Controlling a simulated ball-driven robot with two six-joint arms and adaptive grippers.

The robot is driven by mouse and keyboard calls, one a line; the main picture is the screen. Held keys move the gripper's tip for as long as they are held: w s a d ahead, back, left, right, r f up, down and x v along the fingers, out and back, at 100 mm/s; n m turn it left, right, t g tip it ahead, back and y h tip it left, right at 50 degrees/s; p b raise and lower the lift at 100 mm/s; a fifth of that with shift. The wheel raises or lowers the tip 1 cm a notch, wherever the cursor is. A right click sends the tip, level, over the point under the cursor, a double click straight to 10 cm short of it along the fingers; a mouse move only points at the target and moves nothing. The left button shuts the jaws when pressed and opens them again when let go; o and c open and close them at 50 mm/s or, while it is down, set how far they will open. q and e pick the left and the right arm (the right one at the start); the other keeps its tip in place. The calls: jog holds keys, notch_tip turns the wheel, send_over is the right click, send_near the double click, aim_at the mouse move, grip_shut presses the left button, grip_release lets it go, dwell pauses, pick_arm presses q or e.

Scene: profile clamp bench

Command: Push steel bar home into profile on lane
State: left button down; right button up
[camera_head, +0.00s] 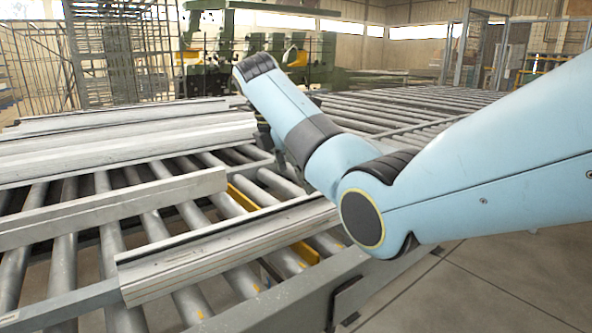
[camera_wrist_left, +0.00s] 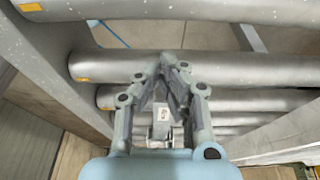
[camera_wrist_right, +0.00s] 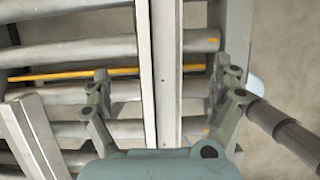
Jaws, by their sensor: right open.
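A pale metal profile (camera_head: 225,245) with a dark groove along its top lies across the rollers at the front of the head view. It also crosses the right wrist view (camera_wrist_right: 167,60). My right gripper (camera_wrist_right: 168,82) is open, with one finger on each side of the profile; I see no grip on it. In the head view my right arm hides most of that gripper and the profile's right end. My left gripper (camera_wrist_left: 173,64) shows only in its wrist view, its fingertips together above rollers, with nothing clearly held. I cannot tell the steel bar apart from the profile.
Grey rollers (camera_head: 145,215) run under the profile. A grey rail (camera_head: 110,208) lies behind it, and several long pale profiles (camera_head: 120,148) are stacked further back. A yellow strip (camera_wrist_right: 65,74) lies among the rollers. Bare floor (camera_head: 500,280) is at the right.

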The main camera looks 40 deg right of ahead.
aim_at(311, 209)
jog(key=x, duration=1.1)
jog(key=shift+f, duration=0.2)
jog(key=c, duration=1.7)
